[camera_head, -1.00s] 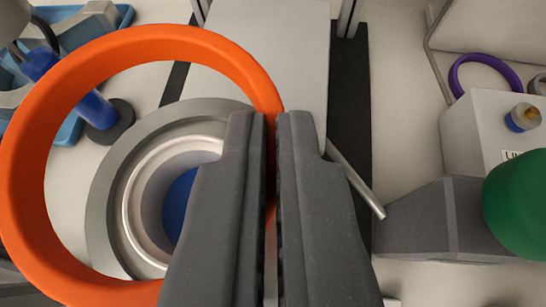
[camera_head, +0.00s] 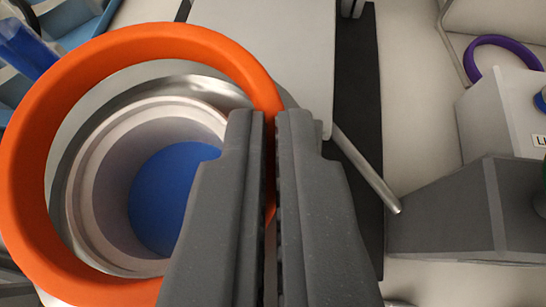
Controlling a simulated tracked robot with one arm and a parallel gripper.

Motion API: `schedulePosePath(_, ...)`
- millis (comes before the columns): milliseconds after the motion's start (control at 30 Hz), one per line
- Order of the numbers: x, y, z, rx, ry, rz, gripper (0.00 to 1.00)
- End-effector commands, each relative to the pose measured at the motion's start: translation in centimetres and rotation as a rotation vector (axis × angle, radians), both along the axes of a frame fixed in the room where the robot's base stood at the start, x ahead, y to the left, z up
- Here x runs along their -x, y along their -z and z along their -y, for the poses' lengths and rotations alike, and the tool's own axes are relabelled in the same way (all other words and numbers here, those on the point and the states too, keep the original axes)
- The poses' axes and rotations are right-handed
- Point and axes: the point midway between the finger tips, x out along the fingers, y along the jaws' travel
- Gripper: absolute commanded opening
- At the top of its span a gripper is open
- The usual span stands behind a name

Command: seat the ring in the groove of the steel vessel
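The orange ring (camera_head: 30,175) fills the left of the view. My gripper (camera_head: 270,125) is shut on the ring's right side, with the ring's band passing between the two dark fingers. The steel vessel (camera_head: 80,205) shows through the ring's opening, below it, with a bright metal rim and blue contents (camera_head: 170,195). The ring is nearer the camera than the vessel and looks roughly centred over it. Whether they touch cannot be told. The fingers and the ring hide the vessel's right and outer edges, and the groove is not clearly visible.
A grey plate (camera_head: 265,50) lies behind the vessel, beside a dark strip (camera_head: 358,130) and a metal rod (camera_head: 365,170). A grey block (camera_head: 445,210) and a white box (camera_head: 500,115) stand at right, near a purple ring (camera_head: 470,60). A blue tray (camera_head: 75,35) is at upper left.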

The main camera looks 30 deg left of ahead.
Motion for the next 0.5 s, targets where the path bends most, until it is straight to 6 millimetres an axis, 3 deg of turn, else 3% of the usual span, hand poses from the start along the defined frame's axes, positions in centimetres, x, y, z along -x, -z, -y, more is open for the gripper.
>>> schedulePosePath(500, 0.52, -0.15, 0.12, 0.0, -0.001, 0.0, 0.0)
